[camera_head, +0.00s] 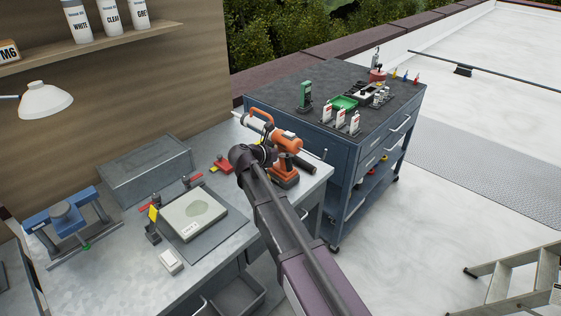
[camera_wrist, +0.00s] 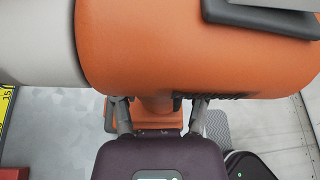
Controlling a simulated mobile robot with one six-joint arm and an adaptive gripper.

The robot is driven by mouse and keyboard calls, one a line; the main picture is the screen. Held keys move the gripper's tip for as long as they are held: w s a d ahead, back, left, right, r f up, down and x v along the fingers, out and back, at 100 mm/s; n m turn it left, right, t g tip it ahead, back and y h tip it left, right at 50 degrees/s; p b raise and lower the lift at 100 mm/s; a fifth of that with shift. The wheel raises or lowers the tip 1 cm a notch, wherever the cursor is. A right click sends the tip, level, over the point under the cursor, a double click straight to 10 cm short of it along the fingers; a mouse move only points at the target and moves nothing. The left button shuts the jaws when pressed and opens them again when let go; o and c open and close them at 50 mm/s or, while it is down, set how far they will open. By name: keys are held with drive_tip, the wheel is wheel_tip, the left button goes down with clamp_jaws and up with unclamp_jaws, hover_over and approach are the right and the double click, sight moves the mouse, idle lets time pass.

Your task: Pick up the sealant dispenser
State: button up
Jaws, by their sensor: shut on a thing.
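The sealant dispenser (camera_head: 288,143) is an orange tool with a grey-white barrel, an orange loop at its far left end and an orange and dark base. It stands upright near the right end of the workbench in the head view. My gripper (camera_wrist: 158,108) is shut on the sealant dispenser, with one finger on each side of its handle below the orange body (camera_wrist: 190,55). The wrist view shows the orange base beyond the fingers. In the head view my arm hides the gripper and part of the tool. I cannot tell whether the base touches the bench.
A blue tool cart (camera_head: 345,165) with bottles and a green tray (camera_head: 344,103) stands beyond the bench (camera_head: 120,272). A grey metal box (camera_head: 146,170), a blue clamp-like device (camera_head: 70,222) and a pale panel (camera_head: 193,213) occupy the bench. A stepladder (camera_head: 520,280) stands at lower right.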

drive_tip(key=shift+w+r+p, duration=0.1)
drive_tip(key=shift+r+p, duration=0.15)
drive_tip(key=shift+p, duration=0.05)
clamp_jaws()
wheel_tip(320, 180, up, 9)
drive_tip(key=p, duration=0.9)
drive_tip(key=shift+r, duration=0.2)
idle(0.5)
